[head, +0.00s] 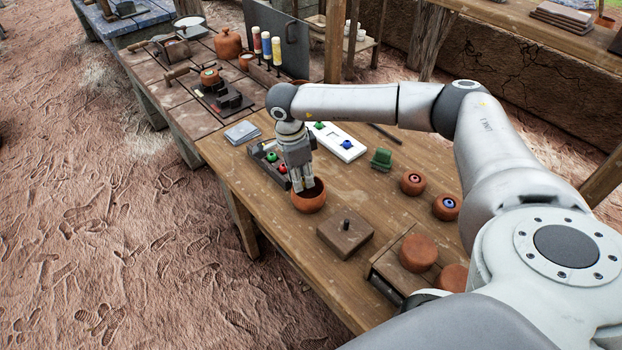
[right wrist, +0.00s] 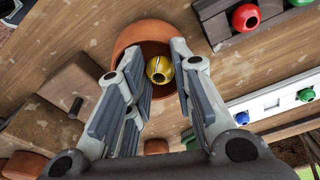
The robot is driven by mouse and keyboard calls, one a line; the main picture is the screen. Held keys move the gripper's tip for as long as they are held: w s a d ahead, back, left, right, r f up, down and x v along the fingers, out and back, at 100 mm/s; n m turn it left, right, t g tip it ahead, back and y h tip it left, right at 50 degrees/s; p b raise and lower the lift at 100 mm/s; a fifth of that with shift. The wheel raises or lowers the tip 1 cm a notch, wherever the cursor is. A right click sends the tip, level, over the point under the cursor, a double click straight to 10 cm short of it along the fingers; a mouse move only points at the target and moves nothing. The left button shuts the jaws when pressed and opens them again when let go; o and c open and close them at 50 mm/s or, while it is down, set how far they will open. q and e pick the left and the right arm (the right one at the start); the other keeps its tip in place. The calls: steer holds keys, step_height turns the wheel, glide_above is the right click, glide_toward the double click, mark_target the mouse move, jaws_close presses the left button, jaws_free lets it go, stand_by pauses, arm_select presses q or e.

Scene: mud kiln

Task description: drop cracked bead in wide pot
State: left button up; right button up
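The wide pot (head: 310,203) is a round terracotta bowl near the table's front edge; its rim also shows in the right wrist view (right wrist: 128,40). My right gripper (head: 302,188) points down over the pot's opening. In the right wrist view its fingers (right wrist: 158,75) are apart. A yellow bead (right wrist: 160,69) with dark crack-like lines shows between and beyond them, inside the pot, with no finger visibly pressing on it. The bead is hidden in the head view. My left gripper is not in view.
A dark tray (head: 266,167) with red and green beads stands beside the pot. A white tray (head: 338,143) lies behind. A brown block with a peg (head: 345,232) is in front right. Two small round pots (head: 413,183) (head: 446,207) stand farther right.

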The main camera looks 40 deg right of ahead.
steer(key=o, duration=0.5)
steer(key=r, duration=0.4)
steer(key=a+r, duration=0.1)
steer(key=r, duration=0.7)
steer(key=shift+w+a, duration=0.2)
steer(key=shift+f, duration=0.1)
